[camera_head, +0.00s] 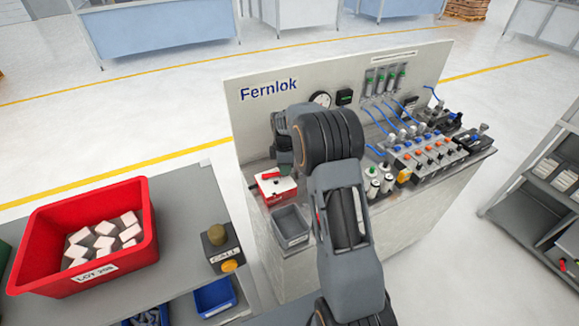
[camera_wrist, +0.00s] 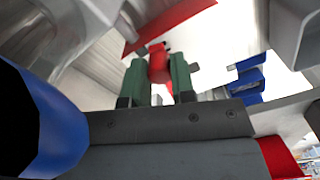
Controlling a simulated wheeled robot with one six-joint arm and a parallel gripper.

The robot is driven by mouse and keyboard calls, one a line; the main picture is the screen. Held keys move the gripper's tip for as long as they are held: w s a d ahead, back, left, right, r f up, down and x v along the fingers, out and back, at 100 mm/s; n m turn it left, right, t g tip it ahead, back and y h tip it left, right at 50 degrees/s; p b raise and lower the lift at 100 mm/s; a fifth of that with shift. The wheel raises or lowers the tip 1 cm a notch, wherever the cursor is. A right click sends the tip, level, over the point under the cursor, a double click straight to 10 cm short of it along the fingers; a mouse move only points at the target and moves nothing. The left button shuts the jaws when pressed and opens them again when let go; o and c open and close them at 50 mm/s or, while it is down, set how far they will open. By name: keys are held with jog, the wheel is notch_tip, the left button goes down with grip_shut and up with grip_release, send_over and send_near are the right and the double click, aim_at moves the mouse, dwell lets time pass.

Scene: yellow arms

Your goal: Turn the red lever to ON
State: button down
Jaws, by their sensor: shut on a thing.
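The red lever (camera_head: 270,175) sits on a white box with red edges (camera_head: 276,189) at the left end of the Fernlok bench. In the wrist view the red lever (camera_wrist: 158,66) lies between the two green fingers of my gripper (camera_wrist: 158,80), which is shut on it. In the head view my arm hides most of my gripper. I cannot read any ON marking on the box.
A grey bin (camera_head: 291,226) stands just in front of the box. Fittings with blue tubes (camera_head: 412,143) fill the bench to the right of my arm. A red crate of white blocks (camera_head: 140,215) and a call button post (camera_head: 217,236) stand at left.

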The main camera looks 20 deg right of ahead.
jog(key=c, duration=0.9)
grip_release()
jog(key=shift+c, duration=0.2)
notch_tip(320, 180, up, 14)
jog(key=b, duration=0.1)
jog(key=shift+f, duration=0.1)
jog(key=shift+c, duration=0.3)
